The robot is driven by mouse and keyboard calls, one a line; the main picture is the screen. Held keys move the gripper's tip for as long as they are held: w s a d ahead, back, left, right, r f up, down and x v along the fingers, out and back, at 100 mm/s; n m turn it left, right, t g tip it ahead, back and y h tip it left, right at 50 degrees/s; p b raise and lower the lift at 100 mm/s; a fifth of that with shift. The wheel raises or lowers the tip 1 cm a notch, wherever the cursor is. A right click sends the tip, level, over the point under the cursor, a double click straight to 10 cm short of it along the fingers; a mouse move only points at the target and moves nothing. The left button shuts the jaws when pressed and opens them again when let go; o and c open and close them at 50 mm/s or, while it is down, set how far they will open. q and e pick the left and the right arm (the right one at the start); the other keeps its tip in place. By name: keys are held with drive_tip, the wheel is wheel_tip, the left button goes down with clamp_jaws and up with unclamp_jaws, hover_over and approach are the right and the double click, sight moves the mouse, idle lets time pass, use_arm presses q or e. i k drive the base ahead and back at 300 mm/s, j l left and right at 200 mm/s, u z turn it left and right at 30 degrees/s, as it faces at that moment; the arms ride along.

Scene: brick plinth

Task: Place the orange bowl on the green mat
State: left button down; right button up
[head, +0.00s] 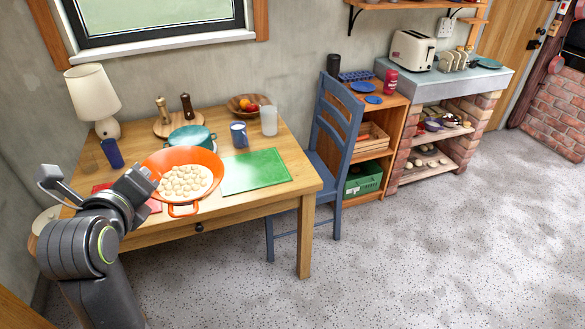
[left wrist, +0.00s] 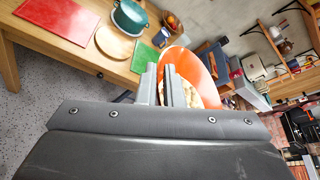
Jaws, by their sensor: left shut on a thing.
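My left gripper (head: 150,182) is shut on the left side of the orange bowl (head: 212,162), which holds several pale round pieces. The bowl appears held above the table, overlapping the left edge of the green mat (head: 258,170) in the head view. The mat lies flat and looks bare near the table's front right. In the left wrist view the fingers (left wrist: 166,88) grip the bowl's rim (left wrist: 202,80), and part of the green mat (left wrist: 143,57) shows beyond them. The bowl's underside is hidden. My right gripper is not in view.
A teal pot (head: 190,136) stands behind the bowl. A blue mug (head: 239,134) and a clear cup (head: 269,121) stand behind the mat. A red mat (left wrist: 62,20) lies on the table. A blue chair (head: 338,135) stands at the table's right side.

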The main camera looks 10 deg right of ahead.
sight(258, 169)
drive_tip(key=i+z, duration=0.1)
drive_tip(key=z, duration=1.05)
drive_tip(key=i+j, duration=0.15)
drive_tip(key=j, duration=0.2)
drive_tip(key=i+j, duration=0.15)
drive_tip(key=j, duration=0.15)
drive_tip(key=i+j, duration=0.1)
drive_tip(key=j, duration=0.25)
drive_tip(key=i+j+z, duration=0.1)
drive_tip(key=j, duration=0.25)
drive_tip(key=i+j, duration=0.2)
drive_tip(key=j, duration=0.15)
